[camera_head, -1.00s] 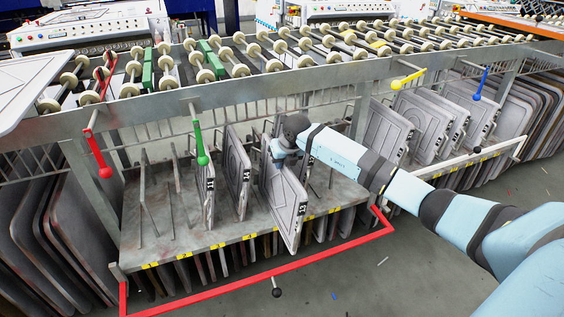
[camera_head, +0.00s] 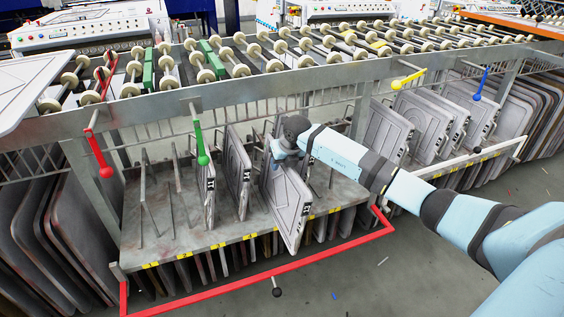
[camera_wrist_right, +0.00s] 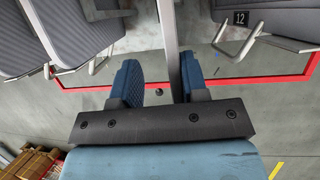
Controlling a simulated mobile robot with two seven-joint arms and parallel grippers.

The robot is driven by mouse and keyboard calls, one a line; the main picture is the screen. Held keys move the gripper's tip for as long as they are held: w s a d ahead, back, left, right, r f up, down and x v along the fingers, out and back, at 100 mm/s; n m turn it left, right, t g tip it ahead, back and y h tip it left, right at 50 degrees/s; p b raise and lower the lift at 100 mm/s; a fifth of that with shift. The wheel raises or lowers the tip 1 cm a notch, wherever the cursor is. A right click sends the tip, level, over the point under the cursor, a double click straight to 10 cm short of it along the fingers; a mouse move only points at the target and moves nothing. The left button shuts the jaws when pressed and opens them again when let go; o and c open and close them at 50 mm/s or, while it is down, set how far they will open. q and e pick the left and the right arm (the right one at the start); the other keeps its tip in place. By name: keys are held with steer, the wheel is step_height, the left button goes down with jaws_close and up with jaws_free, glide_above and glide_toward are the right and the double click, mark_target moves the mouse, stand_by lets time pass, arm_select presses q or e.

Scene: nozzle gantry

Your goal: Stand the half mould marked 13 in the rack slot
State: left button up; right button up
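A grey half mould (camera_head: 284,203) stands on edge in the rack (camera_head: 200,240), the rightmost of three in this bay, leaning a little; its label is too small to read. My right gripper (camera_head: 284,155) is at its upper edge. In the right wrist view the gripper (camera_wrist_right: 160,80) has its two blue fingers apart, with the mould's thin edge (camera_wrist_right: 171,40) between them, close to the right finger and with a gap to the left one. A neighbouring mould bears the label 12 (camera_wrist_right: 240,18). My left gripper is not in view.
Two more moulds (camera_head: 238,178) stand to the left, beyond them empty slots with upright rods (camera_head: 150,205). A red bar frame (camera_head: 210,291) runs along the front. A roller conveyor (camera_head: 250,55) lies above. Red, green (camera_head: 202,157) and yellow handles hang from its beam.

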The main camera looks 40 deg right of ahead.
arm_select(q)
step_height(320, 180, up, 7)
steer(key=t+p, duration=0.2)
steer(key=p, duration=0.2)
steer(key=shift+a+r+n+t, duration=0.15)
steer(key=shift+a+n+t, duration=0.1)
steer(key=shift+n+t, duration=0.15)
arm_select(e)
steer(key=v, duration=1.4)
steer(key=shift+w, duration=0.1)
